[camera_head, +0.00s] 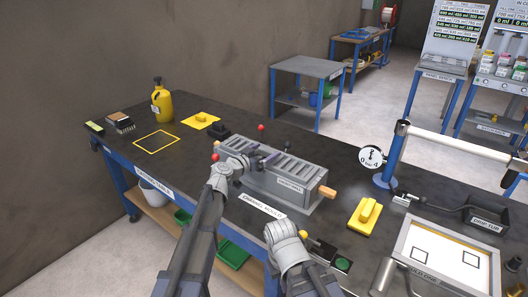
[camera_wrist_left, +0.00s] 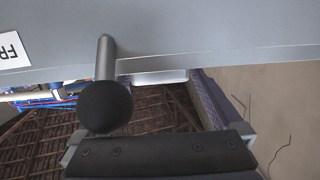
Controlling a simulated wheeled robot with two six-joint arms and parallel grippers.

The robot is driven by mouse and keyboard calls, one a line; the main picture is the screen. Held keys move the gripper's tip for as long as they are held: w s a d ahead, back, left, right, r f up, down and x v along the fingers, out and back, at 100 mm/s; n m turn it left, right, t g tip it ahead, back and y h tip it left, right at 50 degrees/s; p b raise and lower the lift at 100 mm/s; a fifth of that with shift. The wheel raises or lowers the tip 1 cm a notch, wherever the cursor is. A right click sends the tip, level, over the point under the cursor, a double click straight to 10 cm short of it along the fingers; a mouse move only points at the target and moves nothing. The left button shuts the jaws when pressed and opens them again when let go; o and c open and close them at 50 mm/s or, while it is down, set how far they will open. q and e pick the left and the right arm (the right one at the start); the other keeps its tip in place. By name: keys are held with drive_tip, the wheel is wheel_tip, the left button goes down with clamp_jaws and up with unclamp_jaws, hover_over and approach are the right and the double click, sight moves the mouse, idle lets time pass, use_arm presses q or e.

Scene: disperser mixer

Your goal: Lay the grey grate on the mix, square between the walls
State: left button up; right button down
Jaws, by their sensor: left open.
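A grey slotted piece, which looks like the grate (camera_head: 300,171), lies along the top of the long grey channel mould (camera_head: 283,192) in the head view. Whether it sits square between the walls is too small to tell. The mix is not visible. My left gripper (camera_head: 258,158) is open at the left part of the mould, over its top, and partly covers it. In the left wrist view a dark finger pad (camera_wrist_left: 160,152) crosses the bottom, below a grey surface and a dark round knob (camera_wrist_left: 104,105) on a rod. My right gripper (camera_head: 285,232) is in front of the mould, apart from it; its fingers are unclear.
A wooden handle (camera_head: 327,191) sticks out at the mould's right end. A yellow float (camera_head: 367,214) lies to the right, near a blue post with a gauge (camera_head: 372,157). A yellow bottle (camera_head: 161,103) stands at the back left.

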use_arm(q)
drive_tip(key=shift+w+d+r+p, duration=0.1)
drive_tip(key=shift+w+r+p, duration=0.15)
drive_tip(key=shift+r+p, duration=0.2)
drive_tip(key=shift+s+a+r, duration=0.1)
drive_tip(key=shift+s+a, duration=0.1)
drive_tip(key=shift+s, duration=0.15)
drive_tip(key=p+v, duration=0.1)
drive_tip(key=v, duration=1)
drive_tip(key=shift+p, duration=0.35)
drive_tip(key=shift+s+a, duration=0.15)
